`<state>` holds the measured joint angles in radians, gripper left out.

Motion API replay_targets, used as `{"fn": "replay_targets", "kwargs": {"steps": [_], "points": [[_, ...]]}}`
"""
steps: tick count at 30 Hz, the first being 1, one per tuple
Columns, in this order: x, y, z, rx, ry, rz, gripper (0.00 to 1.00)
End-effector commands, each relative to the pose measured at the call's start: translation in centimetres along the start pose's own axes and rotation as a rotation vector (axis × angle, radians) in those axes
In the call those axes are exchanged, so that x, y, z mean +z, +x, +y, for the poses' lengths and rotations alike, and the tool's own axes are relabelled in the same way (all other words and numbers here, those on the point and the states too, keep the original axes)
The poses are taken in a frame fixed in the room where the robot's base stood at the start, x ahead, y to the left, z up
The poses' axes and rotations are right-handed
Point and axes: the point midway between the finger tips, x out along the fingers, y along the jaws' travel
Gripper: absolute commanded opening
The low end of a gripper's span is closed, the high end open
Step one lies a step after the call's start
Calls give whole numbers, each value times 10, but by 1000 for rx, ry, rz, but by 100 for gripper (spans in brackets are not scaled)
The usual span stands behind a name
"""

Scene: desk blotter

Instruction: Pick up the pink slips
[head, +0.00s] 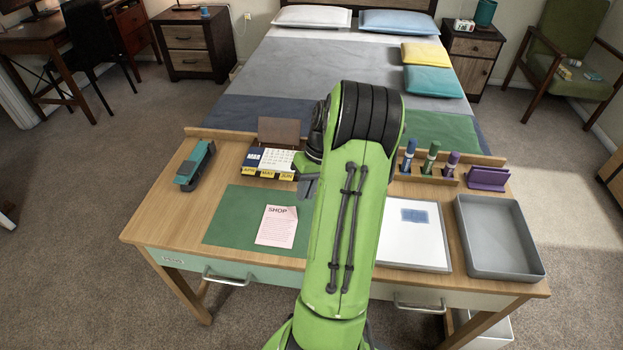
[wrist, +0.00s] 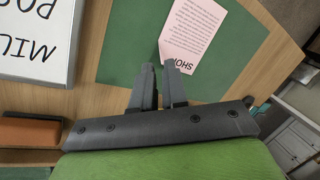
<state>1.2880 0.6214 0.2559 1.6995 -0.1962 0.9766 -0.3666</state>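In the wrist view the slip (wrist: 192,38) is upside down, on the blotter (wrist: 235,65), with one corner behind my fingertips. My gripper (head: 309,186) hangs above the desk, up and to the right of the slip in the head view. In the wrist view my gripper (wrist: 160,66) has its two fingers slightly apart, with a narrow empty gap. My arm hides part of the blotter, and no other pink slip shows.
A flip calendar (head: 272,162) stands behind the blotter and a stapler (head: 195,166) at the left. To the right are a white board (head: 412,245) with a blue note (head: 414,215), a grey tray (head: 500,238), markers (head: 431,158) and a purple holder (head: 487,177).

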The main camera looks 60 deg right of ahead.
Motion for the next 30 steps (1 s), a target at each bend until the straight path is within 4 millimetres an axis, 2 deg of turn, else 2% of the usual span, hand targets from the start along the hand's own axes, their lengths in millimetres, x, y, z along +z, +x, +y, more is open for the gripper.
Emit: {"fn": "replay_targets", "kwargs": {"steps": [1, 6, 12, 22, 25, 30], "points": [[0, 15, 0, -3, -1, -2, 13], [0, 47, 0, -3, -3, -2, 13], [0, 70, 0, -1, -2, 0, 13], [0, 72, 0, 0, -2, 1, 13], [0, 72, 0, 0, -2, 1, 0], [0, 72, 0, 0, -1, 1, 0]]}}
